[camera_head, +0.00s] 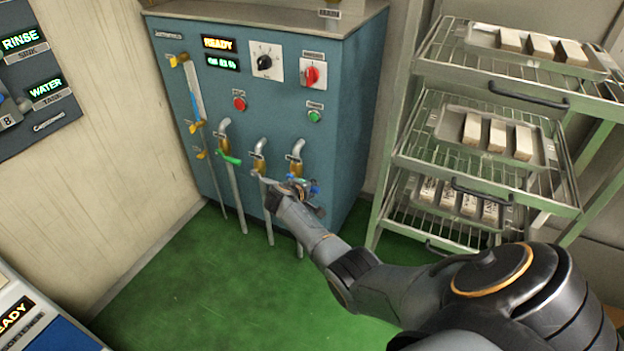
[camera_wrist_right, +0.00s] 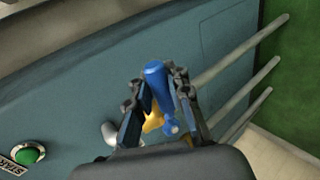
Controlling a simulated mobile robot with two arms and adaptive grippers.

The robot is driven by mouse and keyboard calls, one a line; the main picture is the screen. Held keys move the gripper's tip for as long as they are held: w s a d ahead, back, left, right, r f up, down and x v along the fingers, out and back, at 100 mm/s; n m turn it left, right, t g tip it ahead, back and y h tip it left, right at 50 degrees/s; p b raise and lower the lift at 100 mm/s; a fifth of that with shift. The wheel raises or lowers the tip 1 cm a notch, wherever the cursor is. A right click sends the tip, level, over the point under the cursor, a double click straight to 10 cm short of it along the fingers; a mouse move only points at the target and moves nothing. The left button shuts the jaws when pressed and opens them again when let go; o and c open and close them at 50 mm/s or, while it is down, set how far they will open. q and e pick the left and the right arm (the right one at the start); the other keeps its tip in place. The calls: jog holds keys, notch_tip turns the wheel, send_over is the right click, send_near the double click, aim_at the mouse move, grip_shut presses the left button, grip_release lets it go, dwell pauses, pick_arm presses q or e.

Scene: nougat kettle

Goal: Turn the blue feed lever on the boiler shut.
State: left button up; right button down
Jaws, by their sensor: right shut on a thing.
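The boiler (camera_head: 345,110) is a blue-grey cabinet with pipes and valves on its front. My right gripper (camera_head: 300,190) is at the rightmost of the lower valves and partly covers it. In the right wrist view the blue feed lever (camera_wrist_right: 157,82) lies between the two fingers of my right gripper (camera_wrist_right: 158,95), which is shut on it. The brass valve body (camera_wrist_right: 152,121) shows just beside the lever. In the head view only a little blue of the lever (camera_head: 314,187) shows beside the gripper. The left gripper is not in view.
A green lever (camera_head: 230,159) sits on the pipe at left. A red knob (camera_head: 312,75), a black dial (camera_head: 264,62) and a green button (camera_head: 314,115) are above. A wire rack (camera_head: 400,160) with trays of bars stands close at right. The green floor (camera_head: 215,290) in front is clear.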

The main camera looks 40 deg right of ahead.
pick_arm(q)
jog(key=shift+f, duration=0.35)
pick_arm(e)
jog(key=shift+s+a+f, duration=0.1)
jog(key=shift+a+f, duration=0.05)
jog(key=shift+a, duration=0.05)
jog(key=c, duration=1.3)
grip_release()
jog(key=shift+o, duration=0.2)
jog(key=shift+r, duration=0.2)
jog(key=v, duration=1.2)
